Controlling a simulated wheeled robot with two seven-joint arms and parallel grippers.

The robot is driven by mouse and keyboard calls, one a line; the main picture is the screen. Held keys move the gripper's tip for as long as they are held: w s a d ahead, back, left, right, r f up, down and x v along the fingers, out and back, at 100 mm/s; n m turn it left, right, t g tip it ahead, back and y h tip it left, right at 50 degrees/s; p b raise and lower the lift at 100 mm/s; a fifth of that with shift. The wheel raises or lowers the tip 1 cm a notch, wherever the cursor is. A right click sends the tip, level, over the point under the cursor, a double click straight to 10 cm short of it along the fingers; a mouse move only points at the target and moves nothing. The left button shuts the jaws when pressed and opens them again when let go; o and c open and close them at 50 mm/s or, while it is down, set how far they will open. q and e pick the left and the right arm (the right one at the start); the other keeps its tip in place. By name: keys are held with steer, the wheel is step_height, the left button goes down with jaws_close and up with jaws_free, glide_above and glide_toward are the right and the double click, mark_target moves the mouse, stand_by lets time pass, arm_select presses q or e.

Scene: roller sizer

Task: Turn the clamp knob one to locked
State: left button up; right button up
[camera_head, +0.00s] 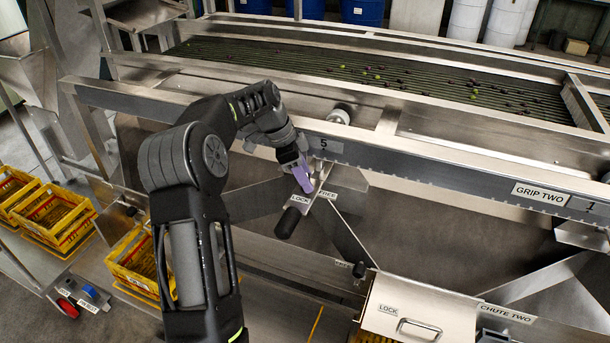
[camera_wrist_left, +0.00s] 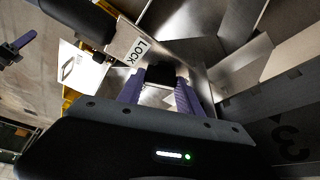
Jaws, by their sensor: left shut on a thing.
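My left gripper (camera_head: 304,184) has purple fingers and reaches down at the LOCK/FREE plate (camera_head: 316,200) below the rail marked 5. In the left wrist view the fingers (camera_wrist_left: 160,88) stand on either side of a small black knob (camera_wrist_left: 160,72) and are shut on it. The LOCK label (camera_wrist_left: 137,50) is beside that knob. In the head view the knob is hidden by the fingers, and its pointing direction cannot be told.
A black handle (camera_head: 288,222) sticks out just below the plate; it also shows in the left wrist view (camera_wrist_left: 80,18). A metal box (camera_head: 418,309) with a LOCK label and handle is lower right. Yellow crates (camera_head: 134,262) stand at left. The roller bed (camera_head: 400,82) lies behind the rail.

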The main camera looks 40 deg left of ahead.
arm_select(q)
steer(key=shift+m+g+h+p, duration=0.3)
steer(key=shift+m+g+p, duration=0.1)
steer(key=shift+m, duration=0.7)
steer(key=shift+a, duration=0.1)
steer(key=o, duration=1.4)
steer(key=v, duration=0.4)
steer(key=shift+r, duration=0.25)
steer(key=p+v, duration=0.2)
steer(key=v, duration=0.1)
steer(key=shift+r, duration=0.15)
